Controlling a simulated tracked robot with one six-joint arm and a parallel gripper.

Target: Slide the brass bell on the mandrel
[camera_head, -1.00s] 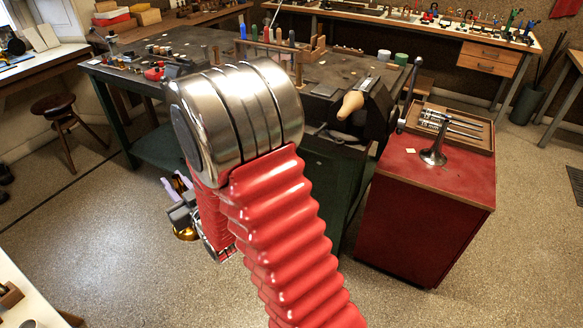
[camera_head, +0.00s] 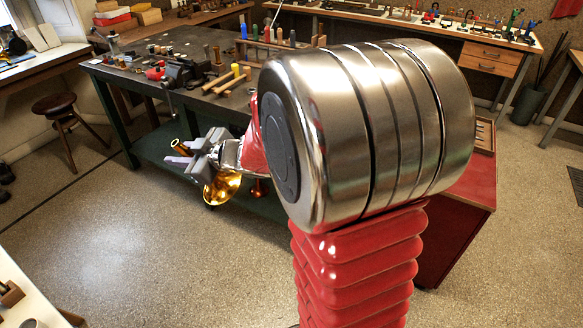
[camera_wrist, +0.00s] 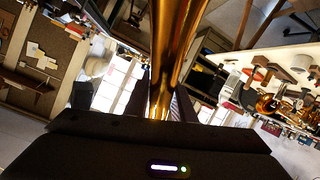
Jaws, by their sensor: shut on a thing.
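My gripper (camera_head: 184,158) is left of my big arm joint in the head view, in front of the dark bench. It is shut on the brass bell (camera_head: 222,188). The bell's shiny gold flare hangs below the gripper, and a narrow brass end (camera_head: 181,147) shows above it. In the wrist view the bell's tube (camera_wrist: 175,50) runs from the top edge down between the fingers. The mandrel cannot be made out now; my arm covers the bench's right end and most of the red cabinet (camera_head: 462,225).
The dark workbench (camera_head: 110,72) holds a vise (camera_head: 188,72), wooden-handled mallets (camera_head: 226,80) and a tool rack (camera_head: 280,45). A stool (camera_head: 55,108) stands at left. The floor (camera_head: 150,250) in front of the bench is open. More brass parts (camera_wrist: 268,103) show at right in the wrist view.

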